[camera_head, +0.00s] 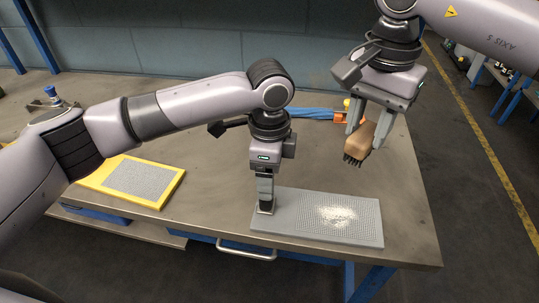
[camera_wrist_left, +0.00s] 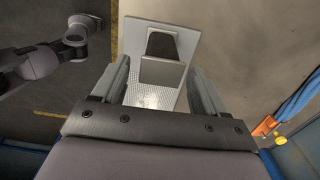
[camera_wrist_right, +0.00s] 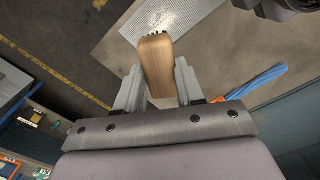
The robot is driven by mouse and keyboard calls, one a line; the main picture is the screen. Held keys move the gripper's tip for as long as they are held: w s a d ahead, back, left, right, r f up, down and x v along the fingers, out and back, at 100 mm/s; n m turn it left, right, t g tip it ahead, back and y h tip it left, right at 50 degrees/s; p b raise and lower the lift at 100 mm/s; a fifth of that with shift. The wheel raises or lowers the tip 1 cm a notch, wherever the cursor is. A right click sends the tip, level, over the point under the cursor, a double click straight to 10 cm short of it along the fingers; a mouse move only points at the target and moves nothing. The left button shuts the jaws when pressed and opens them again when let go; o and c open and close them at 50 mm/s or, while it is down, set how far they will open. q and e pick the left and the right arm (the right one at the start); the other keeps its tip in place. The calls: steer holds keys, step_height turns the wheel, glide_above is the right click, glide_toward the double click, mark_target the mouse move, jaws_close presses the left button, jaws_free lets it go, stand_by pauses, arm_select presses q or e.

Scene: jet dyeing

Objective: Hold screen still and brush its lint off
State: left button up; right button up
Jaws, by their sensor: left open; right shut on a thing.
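The grey perforated screen (camera_head: 290,230) lies flat near the table's front edge, with a patch of white lint (camera_head: 337,217) right of its middle. My left gripper (camera_head: 266,206) points down at the screen's left end. In the left wrist view its open fingers stand on either side of a grey block with a dark top (camera_wrist_left: 162,72) on the screen (camera_wrist_left: 190,28); contact cannot be told. My right gripper (camera_head: 371,128) is shut on a wooden brush (camera_head: 360,146) with dark bristles, held above the table behind the screen's right end. The brush also shows in the right wrist view (camera_wrist_right: 156,62).
A yellow-framed grey panel (camera_head: 175,186) lies on the table (camera_head: 205,220) at left. Blue strands (camera_head: 312,113) and an orange piece (camera_head: 341,118) lie at the back. A front rail handle (camera_head: 246,254) sits below the table edge. The table right of the screen is clear.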

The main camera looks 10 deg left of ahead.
arm_select(q)
steer(key=shift+f, duration=3.2)
steer(key=c, duration=1.2)
